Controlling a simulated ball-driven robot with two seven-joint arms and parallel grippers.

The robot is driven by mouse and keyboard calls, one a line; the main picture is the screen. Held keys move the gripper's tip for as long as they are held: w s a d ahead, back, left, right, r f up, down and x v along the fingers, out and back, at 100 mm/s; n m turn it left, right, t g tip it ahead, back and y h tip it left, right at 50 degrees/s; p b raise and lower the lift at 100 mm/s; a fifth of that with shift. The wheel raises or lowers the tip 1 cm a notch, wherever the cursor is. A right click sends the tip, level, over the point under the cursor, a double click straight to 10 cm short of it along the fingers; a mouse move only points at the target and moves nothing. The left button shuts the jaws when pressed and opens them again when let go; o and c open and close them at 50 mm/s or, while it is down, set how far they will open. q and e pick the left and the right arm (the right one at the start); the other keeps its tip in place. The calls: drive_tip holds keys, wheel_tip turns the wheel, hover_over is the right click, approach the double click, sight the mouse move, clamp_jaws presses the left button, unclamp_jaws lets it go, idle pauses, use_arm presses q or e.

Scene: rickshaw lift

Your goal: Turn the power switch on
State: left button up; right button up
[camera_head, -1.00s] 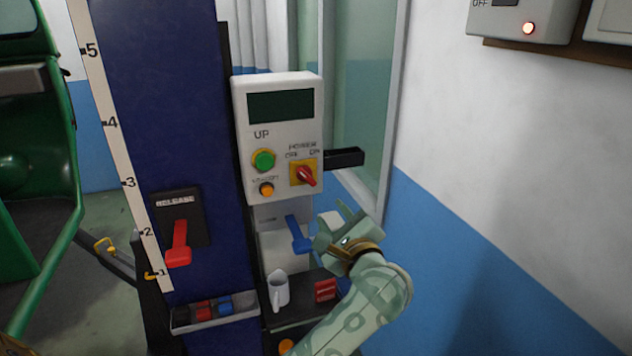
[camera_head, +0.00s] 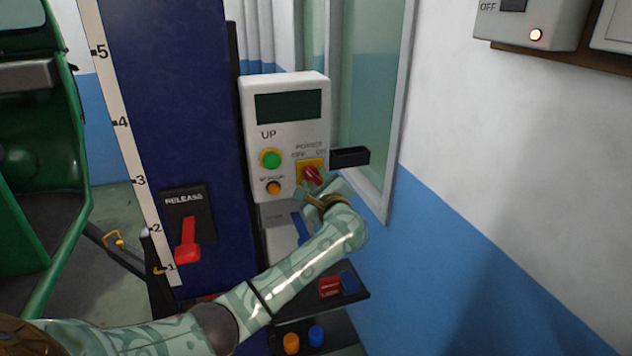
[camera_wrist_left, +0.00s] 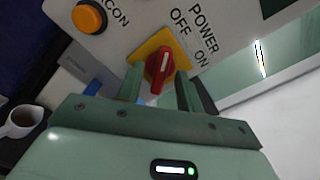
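The power switch (camera_head: 312,175) is a red rotary knob on a yellow plate, at the lower right of a white control box (camera_head: 288,105). It also shows in the left wrist view (camera_wrist_left: 160,70), under the labels POWER, OFF and ON. My left gripper (camera_head: 322,188) is just in front of the switch, partly covering its lower edge. In the left wrist view its two fingers (camera_wrist_left: 159,83) are apart, one on each side of the knob, with small gaps visible. I cannot tell how deep they reach. My right gripper is not in view.
A green UP button (camera_head: 271,159) and an orange button (camera_head: 273,188) sit left of the switch. A black bar (camera_head: 350,157) sticks out right of the box. A red release lever (camera_head: 188,240) is on the blue column. A mug (camera_wrist_left: 22,120) stands below.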

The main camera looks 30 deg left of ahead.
use_arm(q)
clamp_jaws()
